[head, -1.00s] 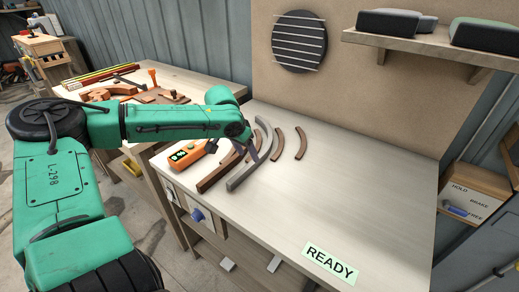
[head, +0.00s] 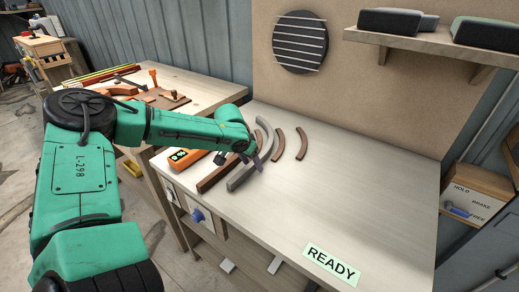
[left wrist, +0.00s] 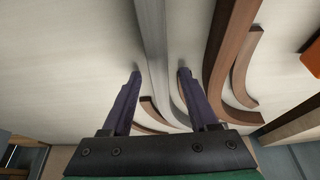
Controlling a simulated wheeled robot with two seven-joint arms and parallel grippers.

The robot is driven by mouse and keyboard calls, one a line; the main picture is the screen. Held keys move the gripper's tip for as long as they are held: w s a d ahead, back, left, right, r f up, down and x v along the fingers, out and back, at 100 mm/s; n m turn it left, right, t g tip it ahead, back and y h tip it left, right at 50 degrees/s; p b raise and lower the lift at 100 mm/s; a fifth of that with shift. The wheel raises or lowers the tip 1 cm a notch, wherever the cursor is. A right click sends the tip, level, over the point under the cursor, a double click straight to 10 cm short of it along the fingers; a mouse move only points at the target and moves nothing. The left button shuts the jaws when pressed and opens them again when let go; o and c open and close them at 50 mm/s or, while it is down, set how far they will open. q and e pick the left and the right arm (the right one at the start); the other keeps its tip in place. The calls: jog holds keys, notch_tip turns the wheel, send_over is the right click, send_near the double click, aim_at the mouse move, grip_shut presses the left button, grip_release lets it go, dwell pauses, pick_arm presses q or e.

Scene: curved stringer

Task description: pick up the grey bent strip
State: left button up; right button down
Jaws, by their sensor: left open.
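The grey bent strip (head: 240,178) lies on the pale workbench among brown curved strips, its middle partly hidden by my gripper in the head view. In the left wrist view the grey strip (left wrist: 151,30) runs down between my fingers. My left gripper (head: 252,157) is over the strip's middle. Its two dark fingers (left wrist: 160,73) are apart, one on each side of the strip, with gaps visible. I cannot tell how far above the bench the fingertips are. My right gripper is in neither view.
Brown curved strips lie close on both sides, one (head: 303,144) to the right and one (head: 212,178) to the left. An orange device (head: 186,159) sits further left, partly behind my arm. The workbench (head: 360,190) is clear to the right, up to the READY label (head: 331,264).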

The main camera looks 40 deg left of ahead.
pick_arm(q)
grip_shut()
dwell(1.3)
